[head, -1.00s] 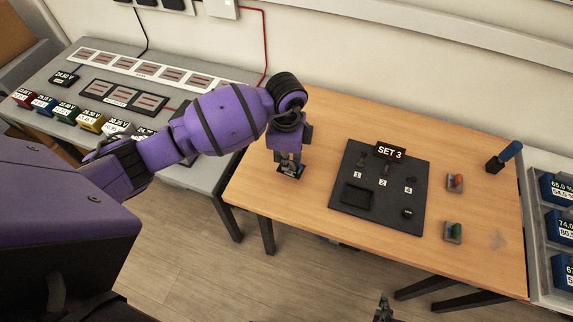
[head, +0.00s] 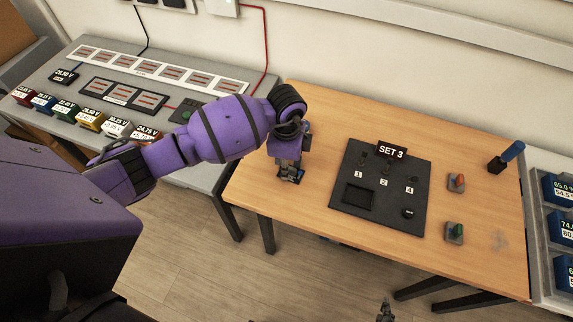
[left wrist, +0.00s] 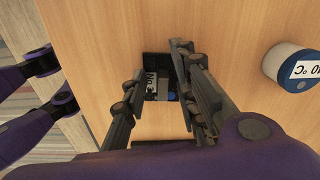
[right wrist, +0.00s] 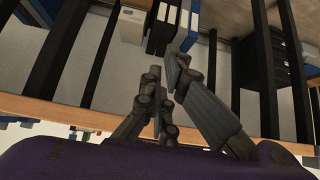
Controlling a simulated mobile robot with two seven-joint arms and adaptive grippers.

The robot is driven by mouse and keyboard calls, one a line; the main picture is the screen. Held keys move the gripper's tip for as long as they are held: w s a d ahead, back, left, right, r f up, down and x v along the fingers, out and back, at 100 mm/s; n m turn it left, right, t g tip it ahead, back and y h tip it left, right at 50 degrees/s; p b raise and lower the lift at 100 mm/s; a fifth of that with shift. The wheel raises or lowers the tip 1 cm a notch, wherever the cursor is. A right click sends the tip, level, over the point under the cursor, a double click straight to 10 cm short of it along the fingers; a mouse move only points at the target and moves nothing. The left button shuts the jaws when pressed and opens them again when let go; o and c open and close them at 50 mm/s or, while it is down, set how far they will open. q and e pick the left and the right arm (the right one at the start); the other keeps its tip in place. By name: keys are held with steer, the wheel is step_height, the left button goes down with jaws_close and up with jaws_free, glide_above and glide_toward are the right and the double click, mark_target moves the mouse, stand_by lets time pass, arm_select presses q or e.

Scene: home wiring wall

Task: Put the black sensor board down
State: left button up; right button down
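The black sensor board (left wrist: 158,70) lies on the wooden table near its left end. It is small and dark, with a white "No" label and a blue part. It also shows in the head view (head: 291,174), partly covered by my left gripper. My left gripper (head: 290,168) points down right over the board. In the left wrist view its fingers (left wrist: 160,68) stand apart, one on each side of the board. My right gripper (head: 385,305) is low in front of the table. Its fingers (right wrist: 163,65) are close together, with nothing seen between them.
A dark "SET 3" panel (head: 382,221) lies to the right of the board, with orange (head: 456,183) and green (head: 454,232) switches beyond. A white-and-blue round "°C" container (left wrist: 294,66) stands nearby. A grey bench (head: 205,175) with several voltage blocks adjoins on the left.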

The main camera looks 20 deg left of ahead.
arm_select(q)
step_height(320, 180, up, 12)
steer(key=p, duration=0.1)
steer(key=shift+r, duration=0.15)
stand_by(0.4)
